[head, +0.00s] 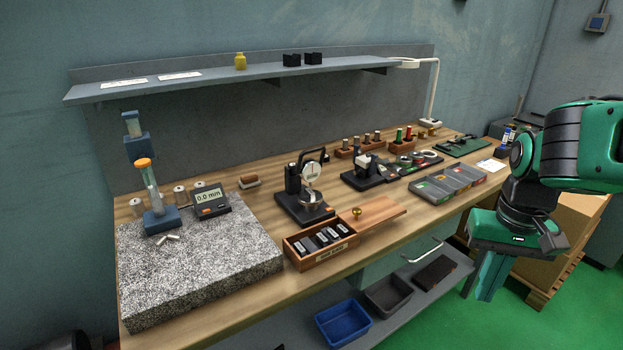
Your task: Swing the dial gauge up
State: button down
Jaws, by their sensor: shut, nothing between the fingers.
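The dial gauge (310,171) has a round white face and sits within a black arched frame on a small black stand (296,212), near the middle of the bench. A round silver part shows just below its face. Its hinge and exact tilt are too small to tell. My gripper (483,285) hangs at the right, beyond the front edge of the bench, fingers pointing down. It is shut and empty, well apart from the gauge.
A wooden box of dark blocks (318,262) stands in front of the gauge, its lid (380,218) beside it. A granite plate (190,285) with a blue stand (162,222) and a digital display (211,204) is at left. Grey trays (448,186) lie right. A shelf (200,83) runs overhead.

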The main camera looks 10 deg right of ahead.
aim_at(310, 170)
jog(key=u, duration=1.55)
jog(key=k, duration=2)
jog(key=z, duration=0.55)
jog(key=i, duration=1)
jog(key=u, duration=0.1)
